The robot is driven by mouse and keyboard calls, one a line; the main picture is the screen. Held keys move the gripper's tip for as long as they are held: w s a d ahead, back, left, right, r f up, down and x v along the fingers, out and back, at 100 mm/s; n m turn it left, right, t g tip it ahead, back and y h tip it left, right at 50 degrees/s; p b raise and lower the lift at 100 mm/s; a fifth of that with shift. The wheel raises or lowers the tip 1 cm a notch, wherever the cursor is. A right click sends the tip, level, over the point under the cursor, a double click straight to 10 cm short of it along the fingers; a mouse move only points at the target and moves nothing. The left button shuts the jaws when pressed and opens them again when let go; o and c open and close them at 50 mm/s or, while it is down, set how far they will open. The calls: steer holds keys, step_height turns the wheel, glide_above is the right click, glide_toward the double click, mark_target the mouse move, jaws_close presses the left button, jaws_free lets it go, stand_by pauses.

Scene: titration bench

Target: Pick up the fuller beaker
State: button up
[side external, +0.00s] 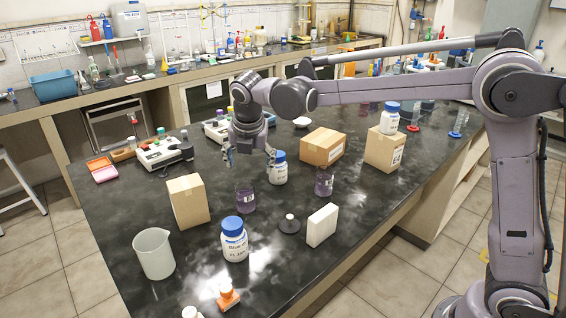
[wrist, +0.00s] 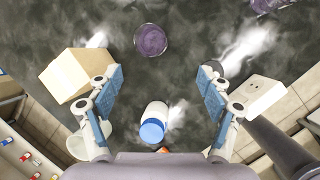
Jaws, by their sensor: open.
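Two clear beakers with purple liquid stand upright on the dark bench. The left beaker (side external: 245,199) also shows in the wrist view (wrist: 151,40), beyond my fingertips and near the middle. The right beaker (side external: 323,183) shows at the top right edge of the wrist view (wrist: 265,4), partly cut off. I cannot tell surely which holds more. My gripper (side external: 249,158) points down above the bench, higher than the left beaker and apart from it. Its fingers are wide apart with nothing between them, as the wrist view (wrist: 159,80) also shows.
A cardboard box (side external: 188,202), a white pitcher (side external: 154,254) and a blue-capped bottle (side external: 235,242) stand near the left beaker. Another bottle (side external: 279,170) is just behind my gripper. A white box (side external: 322,225) and a dark stand (side external: 289,224) lie to the right.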

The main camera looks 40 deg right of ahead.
mark_target(244, 187)
steer(key=w+f+n, duration=0.1)
steer(key=f, duration=0.2)
steer(key=w+d+f, duration=0.1)
steer(key=w+f, duration=0.1)
steer(key=f, duration=0.2)
steer(key=w+f+n, duration=0.1)
steer(key=w+f, duration=0.1)
steer(key=f, duration=0.2)
steer(key=shift+w+d+n, duration=0.25)
steer(key=shift+d+n, duration=0.05)
steer(key=c, duration=1.4)
